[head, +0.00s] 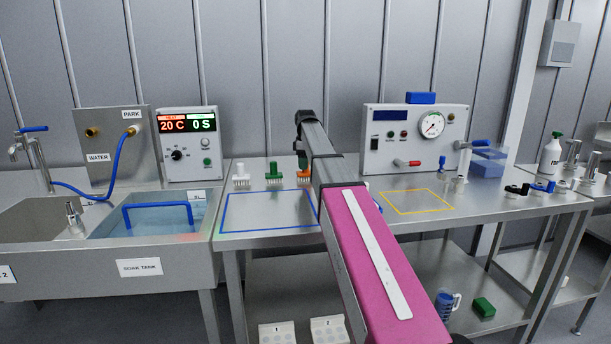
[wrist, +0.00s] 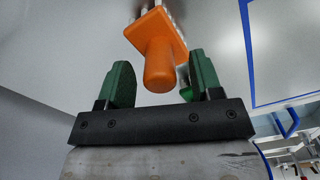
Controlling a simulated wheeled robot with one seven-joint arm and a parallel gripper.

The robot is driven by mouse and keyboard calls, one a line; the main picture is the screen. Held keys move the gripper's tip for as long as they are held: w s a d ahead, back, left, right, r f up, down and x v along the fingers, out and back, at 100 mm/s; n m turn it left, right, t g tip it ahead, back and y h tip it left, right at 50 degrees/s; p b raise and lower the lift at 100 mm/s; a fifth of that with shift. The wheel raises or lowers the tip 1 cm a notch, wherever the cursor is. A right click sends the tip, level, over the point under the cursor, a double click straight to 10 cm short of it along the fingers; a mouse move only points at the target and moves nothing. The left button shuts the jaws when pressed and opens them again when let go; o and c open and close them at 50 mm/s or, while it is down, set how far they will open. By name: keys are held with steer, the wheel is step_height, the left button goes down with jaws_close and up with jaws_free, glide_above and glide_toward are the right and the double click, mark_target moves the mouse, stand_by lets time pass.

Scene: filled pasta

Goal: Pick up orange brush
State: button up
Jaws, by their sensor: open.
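The orange brush (wrist: 160,62) has a round handle, a square block and pale bristles. In the wrist view its handle end points toward my gripper. In the head view the brush (head: 304,176) stands on the steel table, partly hidden by my arm. My gripper (wrist: 162,72) has two green fingers, spread apart. The handle shows between them with a gap on both sides; how deep it sits between the pads is hard to tell. In the head view my gripper (head: 302,158) hangs above the brush, mostly hidden by the arm.
A green brush (head: 274,170) and a white brush (head: 241,174) stand left of the orange one. A blue outlined area (head: 268,231) lies empty in front. A gauge panel (head: 414,142) stands to the right, a sink tank (head: 150,218) to the left.

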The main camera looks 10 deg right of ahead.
mark_target(302, 172)
steer(key=shift+f, duration=0.55)
steer(key=c, duration=1)
steer(key=shift+c, duration=0.2)
steer(key=shift+r, duration=0.1)
steer(key=shift+r, duration=0.5)
steer(key=r, duration=0.2)
steer(key=a+r, duration=0.1)
steer(key=shift+a+r, duration=0.2)
steer(key=shift+r, duration=0.2)
steer(key=a+r, duration=0.2)
steer(key=a, duration=0.1)
steer(key=a+r, duration=0.2)
steer(key=a, duration=0.2)
steer(key=a+r, duration=0.2)
steer(key=a, duration=0.1)
steer(key=shift+a, duration=0.15)
